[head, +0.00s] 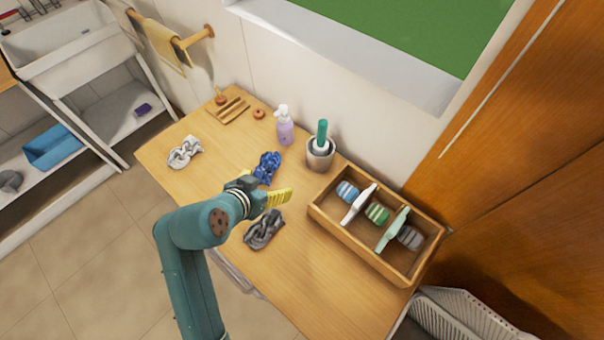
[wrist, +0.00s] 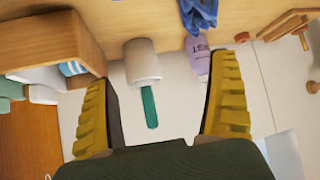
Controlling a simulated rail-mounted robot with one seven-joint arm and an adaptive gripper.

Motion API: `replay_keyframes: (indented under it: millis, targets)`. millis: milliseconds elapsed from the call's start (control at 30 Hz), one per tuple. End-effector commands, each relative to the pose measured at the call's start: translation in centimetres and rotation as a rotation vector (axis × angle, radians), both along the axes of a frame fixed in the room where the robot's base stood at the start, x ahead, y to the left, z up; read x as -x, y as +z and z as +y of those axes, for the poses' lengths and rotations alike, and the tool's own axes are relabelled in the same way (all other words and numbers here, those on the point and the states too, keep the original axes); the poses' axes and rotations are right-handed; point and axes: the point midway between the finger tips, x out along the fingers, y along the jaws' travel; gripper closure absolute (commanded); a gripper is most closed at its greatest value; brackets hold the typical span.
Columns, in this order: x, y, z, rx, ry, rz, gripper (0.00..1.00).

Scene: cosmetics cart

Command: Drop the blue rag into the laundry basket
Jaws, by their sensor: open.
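My gripper (head: 280,197) is above the table, between the blue rag and a dark grey rag (head: 264,230). Its yellow fingers stand apart in the wrist view (wrist: 162,78), with nothing held between them. A pale slatted basket (head: 455,318), apparently the laundry basket, stands beside the table at the lower right, partly cut off.
A light grey rag (head: 185,151) lies at the table's left. A lilac pump bottle (head: 285,130) and a cup with a green-handled brush (head: 320,152) stand at the back. A wooden divided box (head: 345,232) fills the right side. A wall borders the back.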

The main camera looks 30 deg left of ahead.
Motion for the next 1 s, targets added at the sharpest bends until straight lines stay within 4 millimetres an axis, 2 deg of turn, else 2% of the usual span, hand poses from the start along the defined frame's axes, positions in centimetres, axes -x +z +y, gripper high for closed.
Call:
replay_keyframes:
  millis: [33, 100, 200, 600, 833, 1000]
  targets:
    - [1.4, -0.3, 1.9, 0.001, 0.047, 0.001, 0.09]
    - [2.5, -0.7, 3.3, 0.007, 0.085, 0.005, 0.09]
    - [2.4, -1.2, 4.1, 0.006, 0.102, 0.005, 0.09]
    - [-4.1, -7.2, 5.6, 0.004, 0.099, 0.004, 0.09]
    - [-6.0, -8.7, 6.3, 0.003, 0.099, 0.004, 0.09]
    - [-8.2, -10.5, 7.3, 0.005, 0.100, 0.005, 0.09]
